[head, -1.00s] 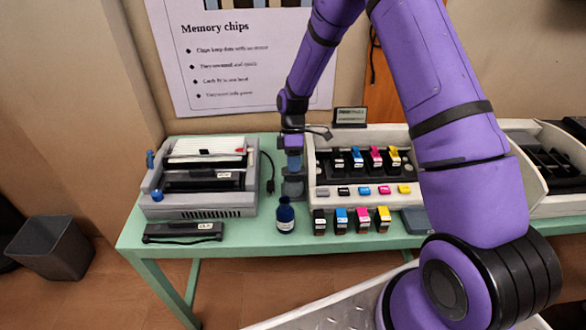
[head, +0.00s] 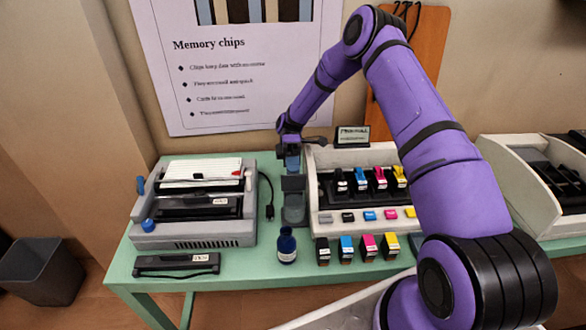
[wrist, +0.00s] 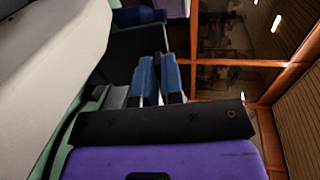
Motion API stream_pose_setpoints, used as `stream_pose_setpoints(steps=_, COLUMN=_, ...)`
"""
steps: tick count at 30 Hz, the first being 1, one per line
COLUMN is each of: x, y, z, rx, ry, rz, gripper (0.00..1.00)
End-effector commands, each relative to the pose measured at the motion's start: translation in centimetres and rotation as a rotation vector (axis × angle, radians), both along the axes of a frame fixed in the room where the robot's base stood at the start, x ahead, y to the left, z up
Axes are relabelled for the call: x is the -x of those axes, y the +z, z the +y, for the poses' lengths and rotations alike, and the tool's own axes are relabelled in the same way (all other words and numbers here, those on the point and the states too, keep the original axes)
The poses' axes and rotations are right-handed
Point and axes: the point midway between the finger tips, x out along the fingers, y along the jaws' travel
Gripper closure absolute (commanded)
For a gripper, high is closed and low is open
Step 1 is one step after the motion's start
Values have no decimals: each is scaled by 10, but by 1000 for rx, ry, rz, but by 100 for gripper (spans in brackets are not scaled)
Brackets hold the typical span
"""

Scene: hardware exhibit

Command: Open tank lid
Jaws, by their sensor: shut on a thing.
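A small dark grey tank (head: 294,210) stands on the green table between the grey machine and the white cartridge unit. My gripper (head: 291,166), with blue fingers, is at the tank's top and points down at it. In the wrist view the blue fingers (wrist: 158,60) are close together beside a dark grey surface. They are shut on a thin part at the tank's top, which looks like its lid. The fingers mostly hide that part, and I cannot tell how far the lid is tilted.
A dark blue bottle (head: 287,246) stands just in front of the tank. The white unit (head: 328,225) with several colour cartridges is close on the right, the grey machine (head: 190,232) on the left. A black cable (head: 268,195) lies between machine and tank.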

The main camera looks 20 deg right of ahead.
Motion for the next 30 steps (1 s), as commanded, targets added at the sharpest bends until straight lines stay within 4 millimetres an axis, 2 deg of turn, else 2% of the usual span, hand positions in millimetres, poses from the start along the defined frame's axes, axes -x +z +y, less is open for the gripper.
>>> stream_pose_setpoints(steps=12, x=-6, y=-6, z=-2, rx=-63, ry=0, rz=192, gripper=100)
stream_pose_setpoints(steps=29, x=-8, y=-7, z=-2, rx=-72, ry=-1, rz=222, gripper=100)
stream_pose_setpoints(steps=30, x=-7, y=-7, z=-2, rx=-72, ry=-1, rz=222, gripper=90)
